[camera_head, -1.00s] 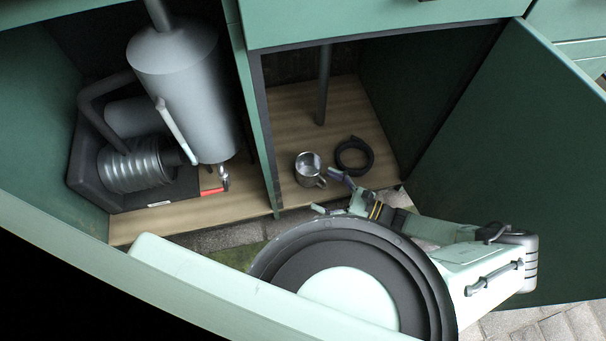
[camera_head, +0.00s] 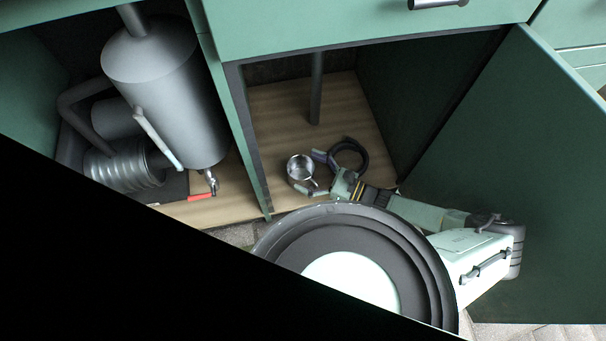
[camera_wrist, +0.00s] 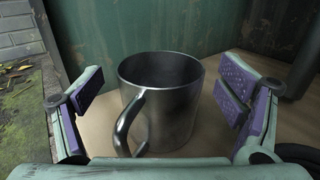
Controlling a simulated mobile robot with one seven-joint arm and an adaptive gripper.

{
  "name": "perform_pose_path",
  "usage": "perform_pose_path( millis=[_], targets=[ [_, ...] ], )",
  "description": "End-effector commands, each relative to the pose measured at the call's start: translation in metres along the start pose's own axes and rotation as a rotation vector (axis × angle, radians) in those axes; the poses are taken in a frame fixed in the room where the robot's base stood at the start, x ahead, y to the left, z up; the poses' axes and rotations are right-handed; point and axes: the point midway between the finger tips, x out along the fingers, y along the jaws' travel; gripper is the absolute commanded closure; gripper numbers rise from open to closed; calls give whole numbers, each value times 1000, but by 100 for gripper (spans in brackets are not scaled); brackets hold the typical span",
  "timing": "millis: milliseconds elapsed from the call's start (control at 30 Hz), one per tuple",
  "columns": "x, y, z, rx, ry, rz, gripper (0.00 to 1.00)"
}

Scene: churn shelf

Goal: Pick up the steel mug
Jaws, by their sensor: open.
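The steel mug (camera_head: 300,169) stands upright on the wooden floor of the right cabinet compartment. It also fills the middle of the wrist view (camera_wrist: 172,105), with its handle toward the lower left. My gripper (camera_head: 316,174) reaches in low from the right, close to the mug. In the wrist view my gripper (camera_wrist: 155,108) is open, with one purple-padded finger on each side of the mug. The mug is between or just ahead of the fingers, and gaps show on both sides. I see no contact.
A dark ring-shaped coil (camera_head: 361,150) lies right behind my gripper. A vertical pipe (camera_head: 316,88) rises behind the mug. The divider (camera_head: 240,130) is at left, the open door (camera_head: 500,180) at right. A grey tank (camera_head: 165,90) stands in the left compartment.

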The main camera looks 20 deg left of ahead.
Motion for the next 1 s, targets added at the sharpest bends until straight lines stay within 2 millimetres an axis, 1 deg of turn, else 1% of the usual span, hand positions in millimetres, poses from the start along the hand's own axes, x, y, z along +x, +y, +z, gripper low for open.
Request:
perform_pose_path(
  millis=[33, 100, 200, 467, 1000],
  targets=[
    [6, 0, 0, 0, -1, 0, 12],
    [12, 0, 0, 0, -1, 0, 12],
    [17, 0, 0, 0, 0, 0, 12],
    [18, 0, 0, -1, 1, 0, 12],
    [17, 0, 0, -1, 1, 0, 48]
  ],
)
